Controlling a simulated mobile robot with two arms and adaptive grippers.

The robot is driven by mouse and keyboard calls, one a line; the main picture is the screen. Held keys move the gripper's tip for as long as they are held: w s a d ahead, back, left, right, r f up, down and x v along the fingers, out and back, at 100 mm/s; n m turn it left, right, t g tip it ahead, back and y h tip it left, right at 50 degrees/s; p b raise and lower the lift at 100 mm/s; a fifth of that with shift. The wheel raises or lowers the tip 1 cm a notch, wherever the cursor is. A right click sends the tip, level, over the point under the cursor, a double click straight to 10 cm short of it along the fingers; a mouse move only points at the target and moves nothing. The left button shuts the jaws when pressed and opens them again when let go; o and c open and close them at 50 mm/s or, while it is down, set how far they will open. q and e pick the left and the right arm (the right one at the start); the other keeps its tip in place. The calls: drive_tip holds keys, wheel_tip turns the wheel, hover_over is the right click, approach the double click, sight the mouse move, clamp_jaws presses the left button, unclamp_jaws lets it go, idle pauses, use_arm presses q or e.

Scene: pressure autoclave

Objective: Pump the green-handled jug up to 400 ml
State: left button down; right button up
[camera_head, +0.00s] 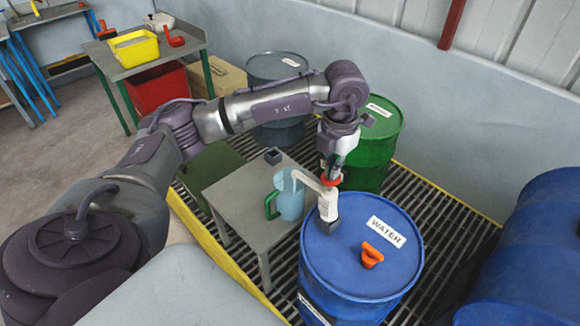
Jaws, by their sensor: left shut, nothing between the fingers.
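The jug (290,197) is light blue and see-through, with a green handle on its left side. It stands on a small grey table, its mouth under the end of a white pump spout (308,181). The pump body (327,205) rises from a dark fitting on a blue drum (350,262) labelled WATER. My left gripper (332,174) points down at the orange-red top of the pump, shut with nothing held. Whether it touches the top cannot be told. The level in the jug and any scale marks are too small to read. My right gripper is not in view.
An orange piece (372,255) lies on the WATER drum. A green drum (381,143) and a grey-blue drum (277,68) stand behind; another blue drum (535,245) is at right.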

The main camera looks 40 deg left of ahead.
use_arm(q)
drive_tip(key=shift+f+b, duration=1)
drive_tip(key=shift+f, duration=0.35)
drive_tip(key=shift+r, duration=0.1)
drive_tip(key=shift+r+p, duration=1.65)
drive_tip(key=shift+r, duration=0.85)
drive_tip(key=shift+f, duration=0.15)
